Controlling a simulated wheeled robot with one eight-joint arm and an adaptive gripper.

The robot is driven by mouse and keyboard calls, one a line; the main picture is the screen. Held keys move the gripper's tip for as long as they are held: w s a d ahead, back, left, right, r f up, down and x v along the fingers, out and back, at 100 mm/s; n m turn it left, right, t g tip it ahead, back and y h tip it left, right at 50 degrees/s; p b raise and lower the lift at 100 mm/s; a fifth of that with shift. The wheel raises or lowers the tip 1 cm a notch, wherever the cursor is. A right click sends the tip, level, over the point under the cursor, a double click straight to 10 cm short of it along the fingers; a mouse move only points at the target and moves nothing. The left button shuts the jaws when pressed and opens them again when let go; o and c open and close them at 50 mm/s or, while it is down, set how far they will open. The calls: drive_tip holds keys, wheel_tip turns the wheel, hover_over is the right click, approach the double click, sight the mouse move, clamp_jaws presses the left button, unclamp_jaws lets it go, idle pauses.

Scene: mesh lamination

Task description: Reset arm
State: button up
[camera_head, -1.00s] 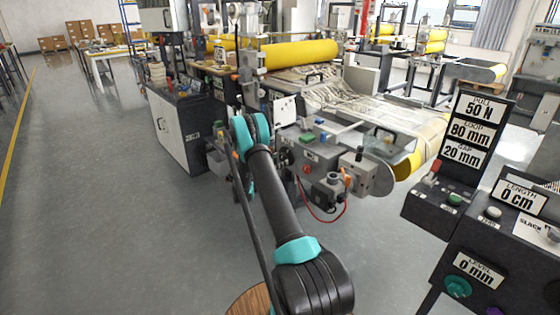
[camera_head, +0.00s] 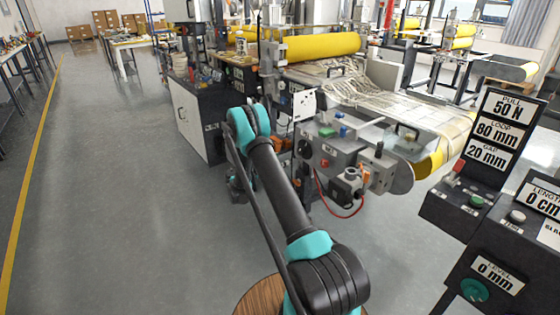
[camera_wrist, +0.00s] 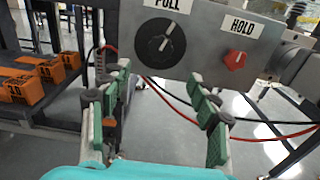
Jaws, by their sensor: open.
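My gripper (camera_wrist: 160,115) shows in the wrist view with its two green-padded fingers spread apart and nothing between them. Ahead of it is a grey control panel (camera_wrist: 203,70) with a black knob (camera_wrist: 160,42) under a "PULL" label and a red knob (camera_wrist: 235,60) under a "HOLD" label. The fingertips appear below the panel, apart from the knobs; exact distance is unclear. In the head view my arm reaches forward toward the laminating machine (camera_head: 330,150), and the gripper itself is hidden there.
Orange blocks (camera_wrist: 28,88) marked with numbers sit on a dark rack at the left in the wrist view. A red cable (camera_wrist: 180,112) hangs below the panel. Display consoles (camera_head: 490,150) stand at right. The floor at left (camera_head: 110,200) is clear.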

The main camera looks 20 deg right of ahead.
drive_tip(key=s+r+m+g+y, duration=0.1)
drive_tip(key=s+r+m+y, duration=0.4)
drive_tip(key=s, duration=0.4)
drive_tip(key=s+r+m+g+y, duration=0.1)
drive_tip(key=s+r+m+y, duration=0.4)
drive_tip(key=s, duration=0.5)
drive_tip(key=s+a+m+y, duration=0.3)
drive_tip(key=s+a+m, duration=0.2)
drive_tip(key=s, duration=0.9)
drive_tip(key=s+a+f+m+y, duration=0.1)
drive_tip(key=s+a+m+y, duration=0.3)
drive_tip(key=s, duration=1)
drive_tip(key=a+m, duration=0.2)
drive_tip(key=a, duration=0.1)
drive_tip(key=shift+f+m, duration=0.25)
drive_tip(key=shift+m, duration=0.05)
